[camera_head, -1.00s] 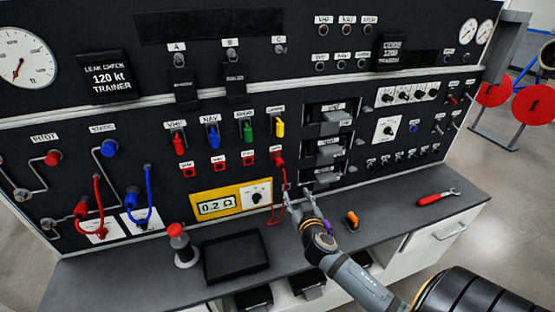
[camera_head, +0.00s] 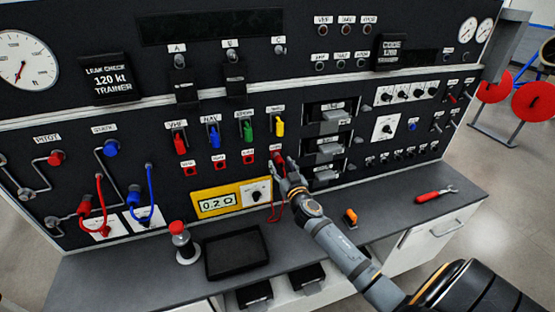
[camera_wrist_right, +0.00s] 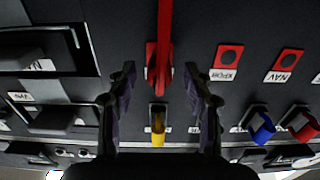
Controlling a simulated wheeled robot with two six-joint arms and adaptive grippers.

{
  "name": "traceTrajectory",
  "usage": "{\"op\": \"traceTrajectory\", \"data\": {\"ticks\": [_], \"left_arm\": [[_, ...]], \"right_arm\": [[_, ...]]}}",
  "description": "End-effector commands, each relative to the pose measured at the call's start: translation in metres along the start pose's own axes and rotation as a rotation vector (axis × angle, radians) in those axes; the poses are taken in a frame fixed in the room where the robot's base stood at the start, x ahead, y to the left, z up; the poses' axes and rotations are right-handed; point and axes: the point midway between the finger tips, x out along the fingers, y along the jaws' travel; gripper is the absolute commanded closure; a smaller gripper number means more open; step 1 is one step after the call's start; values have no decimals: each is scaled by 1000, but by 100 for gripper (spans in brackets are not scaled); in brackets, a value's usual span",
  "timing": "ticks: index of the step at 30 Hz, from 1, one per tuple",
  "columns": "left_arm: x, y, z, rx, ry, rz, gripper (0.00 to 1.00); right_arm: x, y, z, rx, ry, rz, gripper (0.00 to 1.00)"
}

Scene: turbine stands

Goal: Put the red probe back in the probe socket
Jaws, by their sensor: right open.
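The red probe (camera_head: 277,156) is at the red jack below the yellow lever, at the right end of the jack row, with its red lead hanging toward the yellow meter (camera_head: 206,210). In the right wrist view the probe (camera_wrist_right: 164,50) lies between my fingers, with gaps on both sides. My right gripper (camera_head: 285,165) is open around it, not closed on it; it also shows in the wrist view (camera_wrist_right: 163,88). The gripper partly hides the probe and lead in the head view. I cannot pick out the probe socket for certain. My left gripper is not in view.
A yellow lever (camera_wrist_right: 158,138) stands close to my fingers in the wrist view. Two empty red jacks (camera_wrist_right: 229,57) are to the side. On the bench are a black tray (camera_head: 236,276), a red-capped bottle (camera_head: 184,247), an orange item (camera_head: 350,216) and a red-handled wrench (camera_head: 430,197).

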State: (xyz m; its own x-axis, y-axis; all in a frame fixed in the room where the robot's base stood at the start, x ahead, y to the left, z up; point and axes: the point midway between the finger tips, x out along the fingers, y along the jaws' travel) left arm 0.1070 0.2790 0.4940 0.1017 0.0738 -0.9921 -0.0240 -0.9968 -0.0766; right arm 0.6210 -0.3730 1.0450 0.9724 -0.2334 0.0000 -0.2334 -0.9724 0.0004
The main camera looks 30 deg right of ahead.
Motion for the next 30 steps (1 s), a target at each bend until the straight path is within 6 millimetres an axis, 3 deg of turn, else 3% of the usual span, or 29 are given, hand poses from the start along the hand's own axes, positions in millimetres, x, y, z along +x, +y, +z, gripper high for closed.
{"op": "traceTrajectory", "data": {"ticks": [7, 30], "left_arm": [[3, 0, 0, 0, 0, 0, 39], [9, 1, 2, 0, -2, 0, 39]], "right_arm": [[14, 0, 0, 1, 1, 0, 49], [14, 0, 1, 0, 0, 0, 49]]}}
